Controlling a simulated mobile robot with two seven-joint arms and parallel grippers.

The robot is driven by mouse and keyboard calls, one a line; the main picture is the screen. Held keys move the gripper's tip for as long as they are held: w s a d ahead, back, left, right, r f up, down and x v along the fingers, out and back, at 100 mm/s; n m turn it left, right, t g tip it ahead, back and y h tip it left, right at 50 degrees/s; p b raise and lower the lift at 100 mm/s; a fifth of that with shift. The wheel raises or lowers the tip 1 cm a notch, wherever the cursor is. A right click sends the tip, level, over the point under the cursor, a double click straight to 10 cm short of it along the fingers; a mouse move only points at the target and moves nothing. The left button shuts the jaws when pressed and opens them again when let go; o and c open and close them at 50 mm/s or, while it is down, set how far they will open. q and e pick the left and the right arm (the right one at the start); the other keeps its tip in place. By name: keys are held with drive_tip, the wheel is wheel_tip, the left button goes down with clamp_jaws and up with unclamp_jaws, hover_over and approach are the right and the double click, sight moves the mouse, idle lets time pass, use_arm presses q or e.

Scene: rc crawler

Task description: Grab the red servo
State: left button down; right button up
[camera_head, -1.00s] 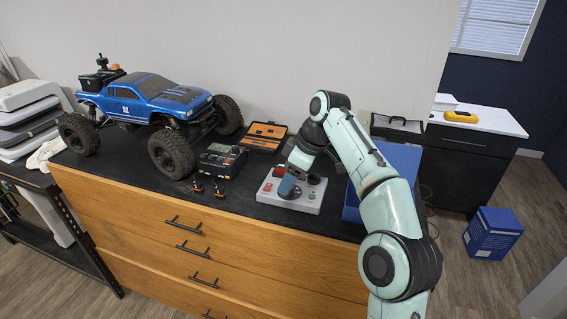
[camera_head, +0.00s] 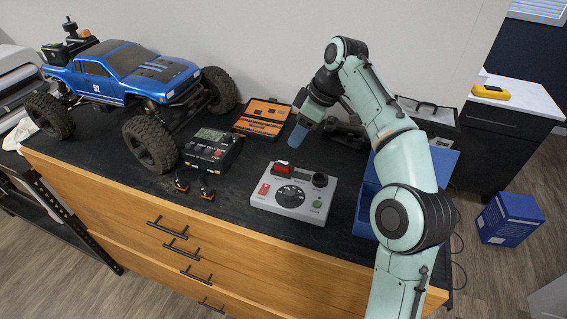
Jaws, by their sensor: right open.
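A small red block, which looks like the red servo (camera_head: 283,169), sits at the back edge of a grey control box (camera_head: 272,204) on the black worktop. My right gripper (camera_head: 297,136) is open, with its blue fingertip above and behind the box, to the right of and beyond the red block. It appears apart from the block and holds nothing that I can see. My left gripper is not in view.
A blue crawler truck (camera_head: 124,72) stands at the left. A black charger (camera_head: 213,150), two small motor-like parts (camera_head: 207,189) and an open orange tool case (camera_head: 263,118) lie between. A blue bin (camera_head: 368,205) stands right of the box, partly behind my arm.

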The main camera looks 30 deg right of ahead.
hover_over(283, 162)
drive_tip(key=s+d, duration=0.1)
drive_tip(key=s, duration=0.1)
drive_tip(key=f, duration=0.5)
drive_tip(key=shift+w+d+f+b, duration=0.1)
drive_tip(key=shift+d+f+b, duration=0.1)
drive_tip(key=shift+f+b, duration=0.1)
drive_tip(key=shift+a+f, duration=0.1)
drive_tip(key=shift+f, duration=0.3)
drive_tip(key=b+x, duration=0.1)
drive_tip(key=x, duration=0.3)
drive_tip(key=shift+f, duration=0.3)
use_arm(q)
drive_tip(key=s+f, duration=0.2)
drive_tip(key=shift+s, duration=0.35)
use_arm(e)
drive_tip(key=shift+w, duration=0.1)
drive_tip(key=c, duration=0.3)
clamp_jaws()
